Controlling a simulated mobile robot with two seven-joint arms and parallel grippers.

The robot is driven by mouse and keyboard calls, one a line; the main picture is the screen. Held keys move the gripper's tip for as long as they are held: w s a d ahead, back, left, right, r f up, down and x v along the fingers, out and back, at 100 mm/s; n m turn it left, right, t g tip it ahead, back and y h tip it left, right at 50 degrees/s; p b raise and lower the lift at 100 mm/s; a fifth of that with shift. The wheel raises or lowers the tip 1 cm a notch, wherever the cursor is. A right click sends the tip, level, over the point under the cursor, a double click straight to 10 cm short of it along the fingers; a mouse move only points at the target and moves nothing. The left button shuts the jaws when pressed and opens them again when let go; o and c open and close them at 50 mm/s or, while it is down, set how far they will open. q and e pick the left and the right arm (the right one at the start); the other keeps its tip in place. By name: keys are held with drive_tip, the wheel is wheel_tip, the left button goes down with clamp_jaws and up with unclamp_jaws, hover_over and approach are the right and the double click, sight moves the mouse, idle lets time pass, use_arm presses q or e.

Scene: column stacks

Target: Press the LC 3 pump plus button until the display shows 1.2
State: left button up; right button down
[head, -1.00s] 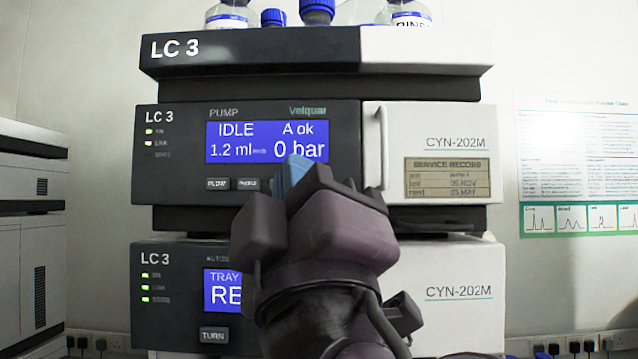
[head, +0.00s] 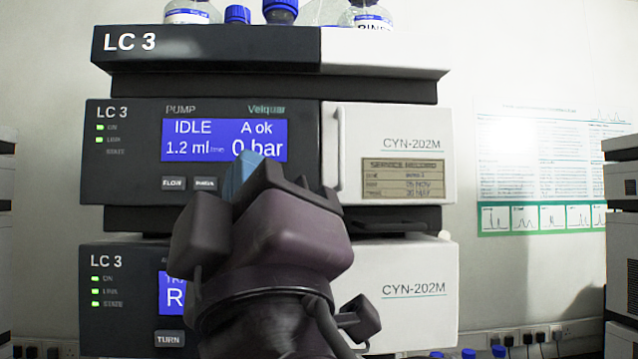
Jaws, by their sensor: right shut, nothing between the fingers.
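The LC 3 pump (head: 130,180) is the dark-fronted module in the middle of the stack. Its blue display (head: 224,140) reads IDLE, A ok, 1.2 ml/min and 0 bar. Below the display the FLOW button (head: 173,184) and another small button (head: 205,184) show. The plus button is not visible; my right gripper covers the panel to the right of these buttons. My right gripper (head: 244,176) is shut and empty, with its blue fingertips in front of the lower edge of the display. Whether it touches the panel I cannot tell. My left gripper is not in view.
A lower LC 3 module (head: 120,325) with a TURN button is partly hidden by my arm. The pump's white door (head: 415,140) has a vertical handle (head: 340,150). Bottles (head: 280,10) stand on top of the stack. Other equipment edges the view at left and right.

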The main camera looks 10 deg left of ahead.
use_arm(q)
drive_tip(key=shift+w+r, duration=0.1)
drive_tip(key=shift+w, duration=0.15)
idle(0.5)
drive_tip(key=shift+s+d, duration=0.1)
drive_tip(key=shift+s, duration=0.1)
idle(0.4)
